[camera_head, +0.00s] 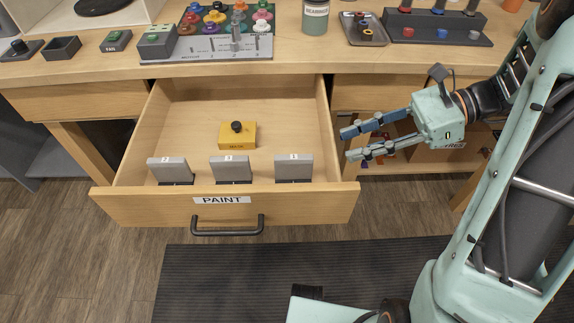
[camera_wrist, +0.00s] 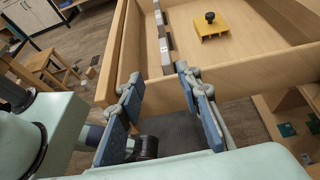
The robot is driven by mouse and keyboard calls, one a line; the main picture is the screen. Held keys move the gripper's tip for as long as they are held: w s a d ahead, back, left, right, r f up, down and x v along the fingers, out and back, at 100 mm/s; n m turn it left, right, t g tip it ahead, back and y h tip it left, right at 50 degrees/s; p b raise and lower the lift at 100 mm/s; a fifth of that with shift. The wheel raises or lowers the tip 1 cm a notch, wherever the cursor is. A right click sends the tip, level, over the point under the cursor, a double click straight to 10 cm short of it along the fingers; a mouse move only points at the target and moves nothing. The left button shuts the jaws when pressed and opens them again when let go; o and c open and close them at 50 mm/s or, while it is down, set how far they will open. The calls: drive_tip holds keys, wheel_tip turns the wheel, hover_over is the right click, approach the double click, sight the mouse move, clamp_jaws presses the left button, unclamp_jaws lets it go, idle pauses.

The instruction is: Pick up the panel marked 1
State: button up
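Three grey panels stand in slots near the front of the open drawer: a left panel (camera_head: 170,170), a middle panel (camera_head: 231,169) and a right panel (camera_head: 293,168). Each has a small white label at its top. The right one seems to read 1, but the digits are too small to be sure. My gripper (camera_head: 346,144) is open and empty, just right of the drawer, with its fingers pointing left toward it. In the wrist view, my gripper (camera_wrist: 157,80) shows its fingers spread at the drawer's side wall, with the row of panels (camera_wrist: 165,45) beyond.
The drawer (camera_head: 130,206), labelled PAINT, is pulled out; its side walls stand around the panels. A yellow block with a black knob (camera_head: 237,136) sits behind them. The workbench (camera_head: 310,62) above holds pegs, jars and trays. A dark mat (camera_head: 230,275) lies on the floor.

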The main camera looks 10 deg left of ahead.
drive_tip(key=b, duration=0.1)
approach(293, 156)
drive_tip(key=a, duration=0.1)
drive_tip(key=shift+y, duration=0.3)
drive_tip(key=x, duration=0.2)
drive_tip(key=b+x, duration=0.1)
drive_tip(key=f+b+x, duration=0.1)
drive_tip(key=x, duration=0.1)
drive_tip(key=shift+s+f, duration=0.1)
drive_tip(key=shift+s, duration=0.25)
drive_tip(key=shift+s+a+f, duration=0.1)
drive_tip(key=shift+a+f, duration=0.05)
drive_tip(key=shift+a, duration=0.5)
drive_tip(key=shift+c, duration=0.7)
clamp_jaws()
